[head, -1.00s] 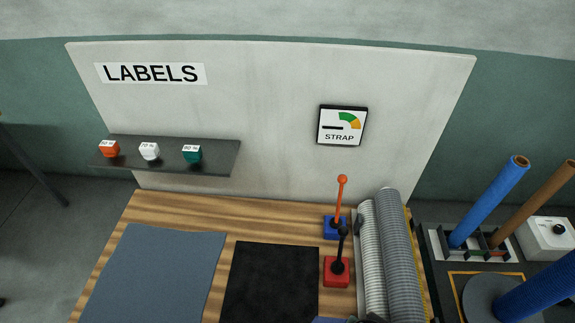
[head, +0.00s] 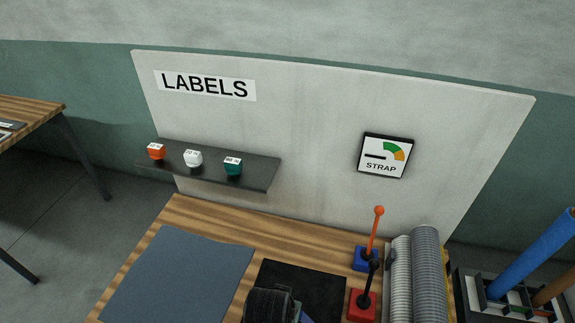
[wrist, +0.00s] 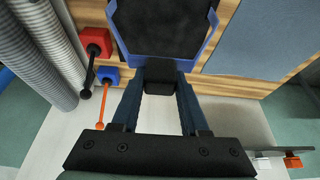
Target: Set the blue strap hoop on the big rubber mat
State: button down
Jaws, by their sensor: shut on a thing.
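The blue strap hoop (wrist: 208,48) is at the top of the wrist view, an angular blue band around a dark middle. My gripper (wrist: 161,80) is shut on the near side of the hoop, at a dark block between its fingers. In the head view a sliver of blue (head: 306,318) shows beside my dark wrist at the bottom edge; the rest is hidden. Two mats lie on the wooden bench: a larger blue-grey mat (head: 180,275) at left and a smaller black mat (head: 310,278). The hoop appears over the black mat; I cannot tell its height.
A red-based lever (head: 362,303) and a blue-based lever (head: 366,258) stand right of the black mat, beside grey rolls (head: 428,275). A backboard (head: 310,130) with a shelf (head: 220,168) rises behind. The blue-grey mat is clear.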

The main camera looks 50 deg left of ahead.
notch_tip(320, 180, down, 6)
jog(key=shift+f+p, duration=0.15)
jog(key=shift+p, duration=0.15)
jog(key=shift+w, duration=0.1)
jog(key=shift+f, duration=0.15)
jog(key=shift+c, duration=2.1)
grip_release()
jog(key=v, duration=1.2)
jog(key=shift+d, duration=0.2)
